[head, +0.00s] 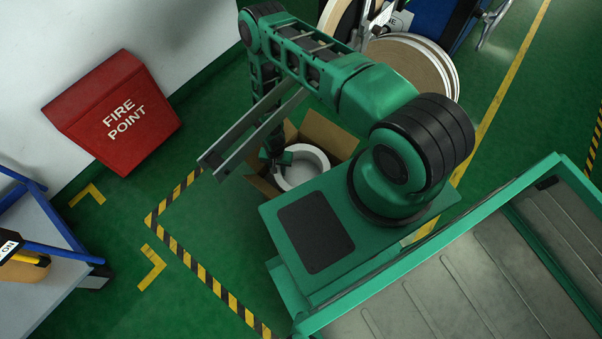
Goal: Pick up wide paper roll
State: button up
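A white ring-shaped roll (318,159), which looks like the wide paper roll, lies in an open cardboard box (330,134) on the floor. My arm and base hide part of the box and roll.
Large pale rolls (440,75) stand behind my arm. Two long grey rails (228,148) cross in front of the box. A red fire point cabinet (112,112) stands by the wall. A blue-edged table (30,250) is at left.

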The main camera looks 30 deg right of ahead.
grip_shut()
jog(key=shift+r, duration=0.15)
